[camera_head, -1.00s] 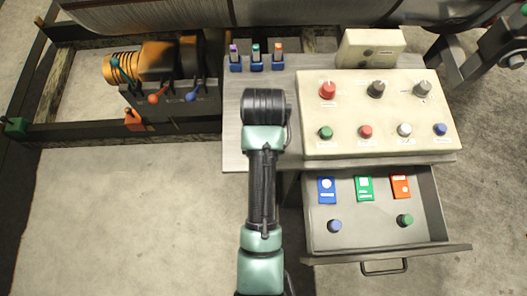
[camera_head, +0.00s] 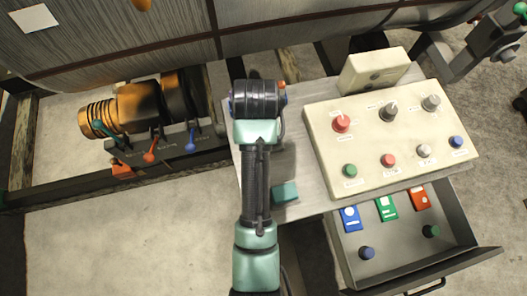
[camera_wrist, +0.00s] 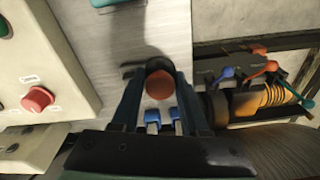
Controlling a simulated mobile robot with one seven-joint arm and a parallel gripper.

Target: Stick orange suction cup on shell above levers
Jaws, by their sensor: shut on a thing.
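My gripper (camera_wrist: 158,88) is shut on a round orange-red piece (camera_wrist: 159,84), which looks like the suction cup. The levers, teal, orange (camera_head: 150,157) and blue (camera_head: 191,147), stand in front of the motor at left. They also show at right in the wrist view (camera_wrist: 226,72). The grey curved shell (camera_head: 120,45) spans the top of the head view, above the levers.
A cream control panel (camera_head: 390,135) with knobs and a small box (camera_head: 374,70) stand right of my arm. A teal block (camera_head: 285,191) lies on the table. An open drawer (camera_head: 480,255) juts out in front. Blue holders (camera_wrist: 152,118) sit near my fingers.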

